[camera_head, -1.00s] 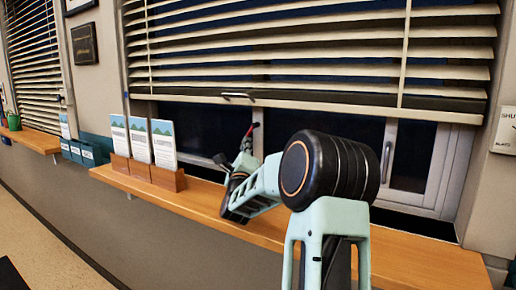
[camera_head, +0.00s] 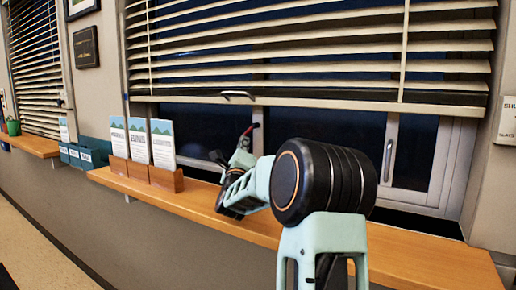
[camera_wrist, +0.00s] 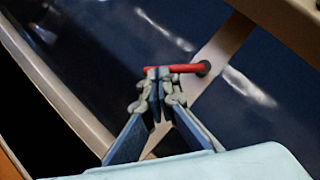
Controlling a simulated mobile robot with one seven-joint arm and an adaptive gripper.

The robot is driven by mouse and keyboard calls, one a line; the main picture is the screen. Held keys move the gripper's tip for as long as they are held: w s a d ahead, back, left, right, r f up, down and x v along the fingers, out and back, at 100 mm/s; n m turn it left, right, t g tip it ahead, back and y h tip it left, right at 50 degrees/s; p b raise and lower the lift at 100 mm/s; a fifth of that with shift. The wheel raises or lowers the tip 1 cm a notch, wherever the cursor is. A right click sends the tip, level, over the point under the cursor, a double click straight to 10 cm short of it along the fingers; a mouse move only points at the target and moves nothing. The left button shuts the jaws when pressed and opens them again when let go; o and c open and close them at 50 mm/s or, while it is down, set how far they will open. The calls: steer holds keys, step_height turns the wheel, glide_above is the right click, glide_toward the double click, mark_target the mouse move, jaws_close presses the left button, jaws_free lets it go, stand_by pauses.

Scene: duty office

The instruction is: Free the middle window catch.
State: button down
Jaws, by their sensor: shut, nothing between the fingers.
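The middle window catch is a red lever (camera_wrist: 181,69) with a dark round end, lying at an angle across the pale window bar (camera_wrist: 222,50) in the wrist view. In the head view only its small red part (camera_head: 249,129) shows above my gripper. My gripper (camera_wrist: 158,74) is shut, with its fingertips together at the lever's left part. The tips overlap the lever in the picture; nothing is between them, and I cannot tell whether they touch it. In the head view my gripper (camera_head: 243,143) is small, and my arm hides part of the window behind it.
A lowered blind (camera_head: 300,55) with a handle on its bottom rail (camera_head: 238,95) hangs above. Another catch (camera_head: 388,160) is on the right window. Leaflet holders (camera_head: 146,175) stand on the wooden sill (camera_head: 195,200). The sill's right part is clear.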

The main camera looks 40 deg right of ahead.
steer(key=shift+w+a+r+m+h+b, duration=0.1)
steer(key=shift+w+m+h+b, duration=0.25)
steer(key=shift+m+h+b, duration=0.7)
steer(key=shift+w+a+r+y+b, duration=0.1)
steer(key=shift+w+r+y+b, duration=0.2)
steer(key=shift+b, duration=1.1)
steer(key=v, duration=0.7)
steer(key=shift+s+a, duration=0.15)
steer(key=shift+s, duration=0.15)
steer(key=shift+a+y, duration=0.1)
steer(key=shift+y, duration=0.15)
